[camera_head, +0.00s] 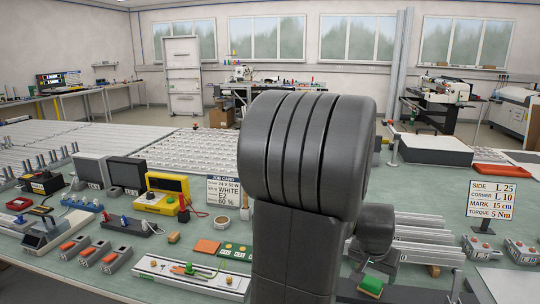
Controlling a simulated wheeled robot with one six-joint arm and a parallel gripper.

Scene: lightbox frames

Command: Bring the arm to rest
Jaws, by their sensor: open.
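My own dark grey arm rises in the middle foreground, with a thick ribbed joint at the top and a straight link below it. A smaller dark rounded part of my arm shows to the right, just behind the link.
A job card (224,191), a yellow device (166,185) and a white rail fixture (190,274) lie left of the arm. Silver bars (425,237), a green-topped block (371,285) and a spec sign (492,200) are to the right. Bare bench shows between them.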

